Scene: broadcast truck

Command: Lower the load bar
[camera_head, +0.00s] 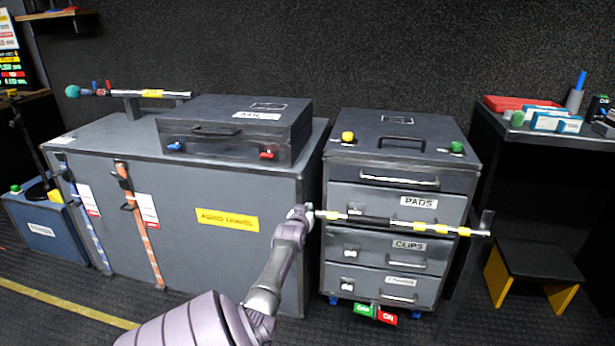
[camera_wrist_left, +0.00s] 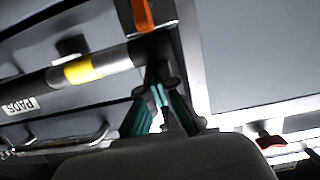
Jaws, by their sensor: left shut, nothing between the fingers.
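The load bar (camera_head: 375,220) is a thin grey and black bar with yellow bands. It lies across the front of the drawer cabinet, tilting slightly down to the right. It also shows in the left wrist view (camera_wrist_left: 125,57), crossing in front of a drawer front. My left gripper (camera_head: 306,212) is at the bar's left end. In the left wrist view its fingers (camera_wrist_left: 160,80) are shut, with the tips close to the bar and nothing held between them. I cannot tell whether the tips touch the bar. My right gripper is not in view.
The drawer cabinet (camera_head: 398,295) has green and red tags (camera_head: 376,313) at its foot. A step stool (camera_head: 535,262) stands at right under a shelf.

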